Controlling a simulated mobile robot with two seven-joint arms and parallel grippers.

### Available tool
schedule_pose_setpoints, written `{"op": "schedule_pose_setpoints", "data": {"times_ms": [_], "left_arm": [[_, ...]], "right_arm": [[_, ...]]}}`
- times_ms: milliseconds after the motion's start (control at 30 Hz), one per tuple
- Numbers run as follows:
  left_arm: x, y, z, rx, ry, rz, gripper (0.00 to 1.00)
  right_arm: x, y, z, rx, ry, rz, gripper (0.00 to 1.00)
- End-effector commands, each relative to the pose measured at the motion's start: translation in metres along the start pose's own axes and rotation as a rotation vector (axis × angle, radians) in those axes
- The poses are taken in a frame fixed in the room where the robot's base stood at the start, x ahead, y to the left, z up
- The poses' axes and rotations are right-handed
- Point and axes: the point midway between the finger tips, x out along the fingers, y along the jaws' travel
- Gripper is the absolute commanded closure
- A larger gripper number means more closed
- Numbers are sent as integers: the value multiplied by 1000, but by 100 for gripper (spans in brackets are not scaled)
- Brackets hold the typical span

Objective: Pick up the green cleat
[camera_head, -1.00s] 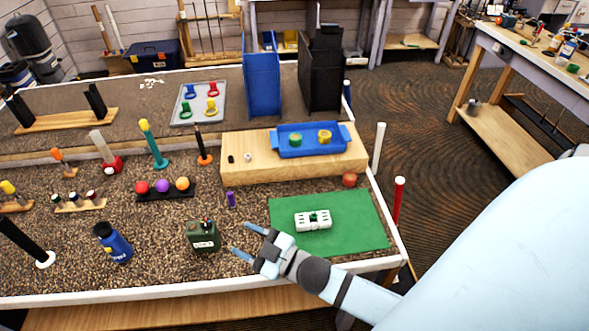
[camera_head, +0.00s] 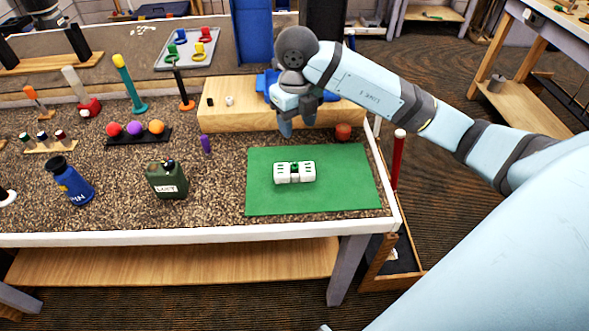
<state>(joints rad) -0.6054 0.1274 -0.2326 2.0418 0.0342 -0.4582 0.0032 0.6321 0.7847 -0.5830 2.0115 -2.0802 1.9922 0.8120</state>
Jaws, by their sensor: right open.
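The blue tray (camera_head: 261,85) is on the wooden block (camera_head: 235,118), mostly hidden behind my right gripper (camera_head: 298,124). The round green piece and round yellow piece seen in it earlier are hidden now. My right gripper points down in front of the tray and block, fingers apart, with nothing seen between them. A white slotted piece (camera_head: 281,173) with a small green part (camera_head: 295,172) at its middle lies on the green mat (camera_head: 335,195), below the gripper in the picture. I cannot tell which green piece is the cleat. My left gripper is not in view.
An orange-red ball (camera_head: 343,132) is right of the gripper, near the block. A dark green canister (camera_head: 166,180), a blue bottle (camera_head: 70,182) and a small purple piece (camera_head: 206,144) stand left of the mat. A red post (camera_head: 397,160) rises at the table's right edge.

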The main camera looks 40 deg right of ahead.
Motion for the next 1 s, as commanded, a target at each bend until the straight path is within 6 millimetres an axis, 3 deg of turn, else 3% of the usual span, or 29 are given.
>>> {"op": "schedule_pose_setpoints", "data": {"times_ms": [100,300,567,800,1000], "left_arm": [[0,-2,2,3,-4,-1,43],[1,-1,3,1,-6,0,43],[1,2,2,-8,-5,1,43],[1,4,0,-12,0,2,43],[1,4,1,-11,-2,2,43]], "right_arm": [[27,2,-2,-1,7,4,49],[61,2,-2,-3,5,6,49],[80,5,-3,-5,5,8,49],[115,10,-6,-3,5,8,49],[124,10,-6,-3,3,8,49]]}}
